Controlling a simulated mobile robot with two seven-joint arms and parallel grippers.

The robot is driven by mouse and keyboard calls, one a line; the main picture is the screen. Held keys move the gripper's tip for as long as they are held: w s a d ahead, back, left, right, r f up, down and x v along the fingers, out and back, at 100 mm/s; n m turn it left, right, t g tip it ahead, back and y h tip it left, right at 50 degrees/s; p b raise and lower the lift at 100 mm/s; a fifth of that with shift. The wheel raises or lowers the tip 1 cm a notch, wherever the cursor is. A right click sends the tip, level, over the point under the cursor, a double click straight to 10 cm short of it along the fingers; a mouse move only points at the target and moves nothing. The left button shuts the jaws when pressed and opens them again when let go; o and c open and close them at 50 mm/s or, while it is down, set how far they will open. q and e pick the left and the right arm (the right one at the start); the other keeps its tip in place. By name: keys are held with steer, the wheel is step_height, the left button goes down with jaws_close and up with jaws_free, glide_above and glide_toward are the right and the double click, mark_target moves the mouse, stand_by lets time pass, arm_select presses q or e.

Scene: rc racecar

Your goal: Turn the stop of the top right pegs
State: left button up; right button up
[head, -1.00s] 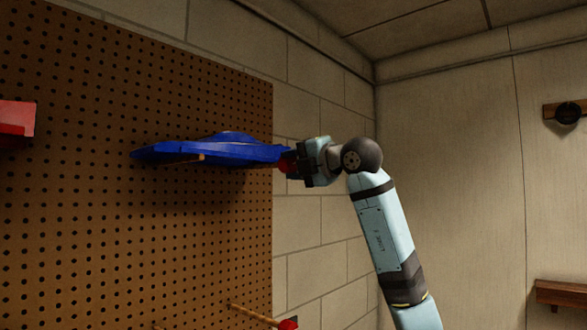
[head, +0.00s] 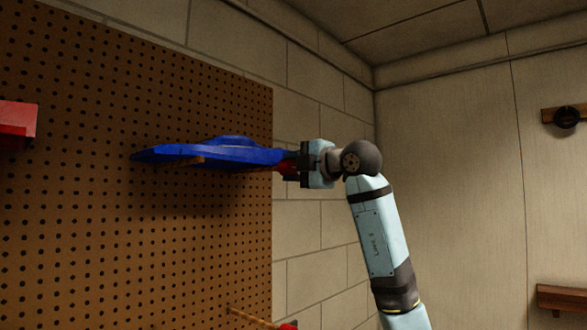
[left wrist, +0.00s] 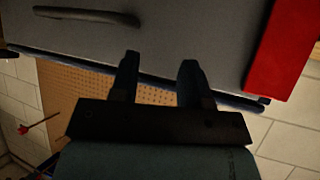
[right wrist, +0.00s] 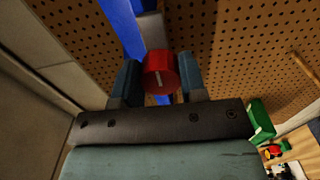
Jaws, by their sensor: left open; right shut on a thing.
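My right gripper (head: 290,165) is at the right end of the blue car body (head: 215,152), by the pegboard's right edge. In the right wrist view, its fingers close on both sides of a round red stop (right wrist: 160,73) with a short white mark on its face. The peg behind the stop is hidden. A wooden peg tip (head: 197,159) shows under the car body. My left gripper (left wrist: 158,70) is open and empty; it is seen only in the left wrist view, before a grey panel.
The pegboard (head: 90,230) fills the left. A red part (head: 17,122) is at the far left. A lower wooden peg (head: 252,318) has a red end (head: 289,326). In the right wrist view, a green object (right wrist: 260,118) lies at right.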

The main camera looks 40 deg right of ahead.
steer(key=o, duration=0.9)
steer(key=shift+s, duration=0.1)
steer(key=shift+s, duration=0.3)
steer(key=s+b, duration=0.1)
steer(key=s, duration=0.3)
steer(key=s+b, duration=0.1)
steer(key=s, duration=0.3)
steer(key=s+d+b, duration=0.1)
steer(key=s, duration=0.4)
steer(key=shift+d, duration=0.1)
